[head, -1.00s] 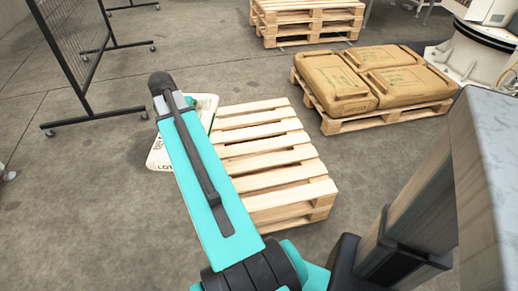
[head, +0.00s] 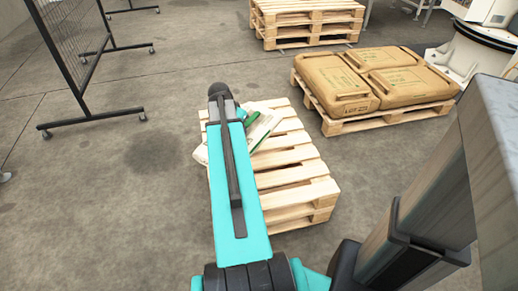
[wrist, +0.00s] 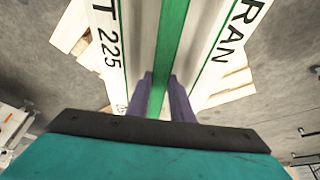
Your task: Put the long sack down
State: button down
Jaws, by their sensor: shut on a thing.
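The long sack (head: 264,127) is white with green bands and dark lettering. In the head view it shows on both sides of my turquoise arm, over the far part of the near wooden pallet (head: 298,188). In the wrist view the sack (wrist: 212,35) fills the middle, with a green band running between the two purple fingers of my gripper (wrist: 163,92). My gripper is shut on the sack. In the head view my arm hides the sack's middle and the gripper. I cannot tell whether the sack touches the pallet.
Several brown sacks (head: 393,78) lie on another pallet (head: 388,117) at the right. A pallet stack (head: 305,25) stands at the back. A black mesh fence (head: 62,50) on wheels stands at the left. The floor left of the near pallet is clear.

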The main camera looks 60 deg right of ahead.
jog(key=s+d+f+m+g+b, duration=0.1)
jog(key=s+d+f+m+b, duration=0.1)
jog(key=s+f, duration=0.4)
jog(key=s+d+f+m+g+y+b, duration=0.1)
jog(key=s+d+f+m, duration=0.3)
jog(key=s, duration=1.1)
jog(key=s+d+f+m+g+b, duration=0.1)
jog(key=s+d+f+b, duration=0.3)
jog(key=s+f, duration=0.4)
jog(key=shift+s+m, duration=0.9)
jog(key=shift+s, duration=0.65)
jog(key=shift+w, duration=0.1)
jog(key=w+d+f+b, duration=0.1)
jog(key=w+b, duration=0.2)
jog(key=w, duration=1.2)
jog(key=shift+w+d+f, duration=0.2)
jog(key=shift+w+f, duration=0.05)
jog(key=shift+w, duration=0.15)
jog(key=shift+f, duration=0.15)
jog(key=shift+f+b, duration=0.65)
jog(key=shift+f, duration=1)
